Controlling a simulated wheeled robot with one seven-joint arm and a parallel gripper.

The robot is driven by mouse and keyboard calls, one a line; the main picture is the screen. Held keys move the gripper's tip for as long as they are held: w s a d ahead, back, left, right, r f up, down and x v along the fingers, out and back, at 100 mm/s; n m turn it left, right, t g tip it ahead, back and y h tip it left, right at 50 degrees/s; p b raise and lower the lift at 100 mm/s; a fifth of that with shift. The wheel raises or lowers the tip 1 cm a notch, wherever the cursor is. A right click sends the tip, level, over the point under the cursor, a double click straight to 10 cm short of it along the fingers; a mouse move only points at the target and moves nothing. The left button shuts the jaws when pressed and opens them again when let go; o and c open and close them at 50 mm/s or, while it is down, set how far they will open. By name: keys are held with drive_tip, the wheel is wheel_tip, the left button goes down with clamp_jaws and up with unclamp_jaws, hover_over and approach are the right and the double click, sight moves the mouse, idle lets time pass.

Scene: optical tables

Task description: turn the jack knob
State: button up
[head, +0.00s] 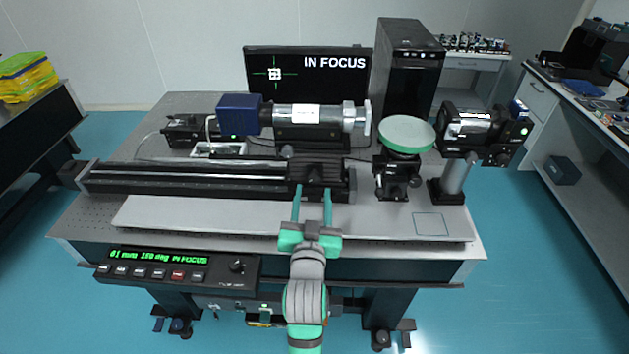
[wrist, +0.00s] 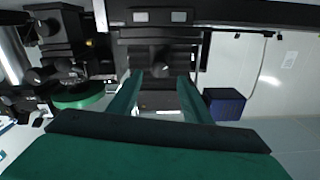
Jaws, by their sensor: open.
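A black jack (head: 394,178) stands at the right of the table, topped by a round green plate (head: 406,134). In the wrist view, which looks upside down, the jack (wrist: 58,42) is at the upper left with the green plate (wrist: 80,97) below it. A round dark knob shape on the jack is small and hard to make out. My gripper (head: 312,200) is open and empty, left of the jack and at the front of the black rail carriage (head: 318,168). In the wrist view a round knob on the carriage (wrist: 160,58) lies ahead between the fingertips; contact cannot be told.
The long black rail (head: 190,178) runs to the left. A camera on a post (head: 455,178) stands right of the jack. A lens tube (head: 305,115) lies behind. The monitor (head: 310,88) reads IN FOCUS. A control box (head: 180,270) is at the front left.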

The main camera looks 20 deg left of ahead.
sight(314, 179)
drive_tip(key=shift+x, duration=2.95)
drive_tip(key=c, duration=1.1)
drive_tip(key=shift+o, duration=0.2)
